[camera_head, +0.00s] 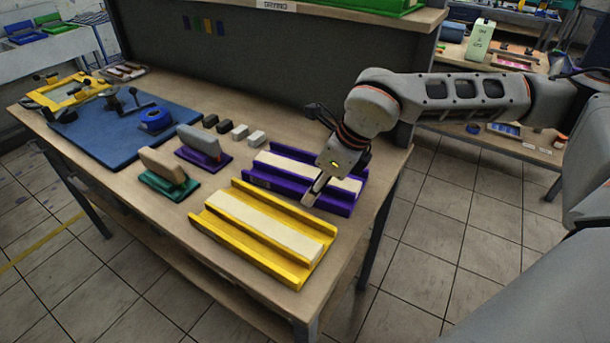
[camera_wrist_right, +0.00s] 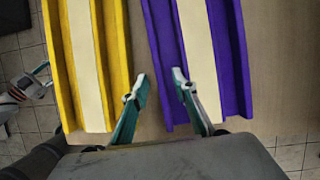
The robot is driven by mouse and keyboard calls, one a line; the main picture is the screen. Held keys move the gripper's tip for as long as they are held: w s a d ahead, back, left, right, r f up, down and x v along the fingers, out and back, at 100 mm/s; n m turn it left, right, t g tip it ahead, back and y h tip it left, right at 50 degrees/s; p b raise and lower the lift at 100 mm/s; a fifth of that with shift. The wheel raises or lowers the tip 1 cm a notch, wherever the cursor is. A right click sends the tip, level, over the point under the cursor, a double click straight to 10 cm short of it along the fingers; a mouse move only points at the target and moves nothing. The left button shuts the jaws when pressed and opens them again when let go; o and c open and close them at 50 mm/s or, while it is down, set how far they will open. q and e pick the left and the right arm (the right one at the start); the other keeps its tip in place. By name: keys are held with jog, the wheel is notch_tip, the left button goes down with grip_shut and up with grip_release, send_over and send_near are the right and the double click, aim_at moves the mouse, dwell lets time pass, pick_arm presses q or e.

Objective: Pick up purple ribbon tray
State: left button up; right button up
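The purple ribbon tray (camera_head: 340,204) lies on the table near its right edge, a purple channel with a cream strip (camera_head: 286,167) along it. In the right wrist view the purple tray (camera_wrist_right: 232,70) runs up and away from the fingers. My right gripper (camera_head: 312,197) is over the tray's near-right end and hides part of it. In the right wrist view the right gripper (camera_wrist_right: 161,80) is open, its two fingers apart, one on each side of the tray's left wall, with nothing clearly held.
A yellow tray (camera_head: 292,277) with a cream strip lies close beside the purple one, also in the wrist view (camera_wrist_right: 118,45).

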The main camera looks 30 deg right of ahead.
jog(key=shift+w+a+f, duration=0.1)
jog(key=shift+w+f, duration=0.1)
jog(key=shift+f, duration=0.4)
grip_shut()
jog(key=shift+r, duration=0.15)
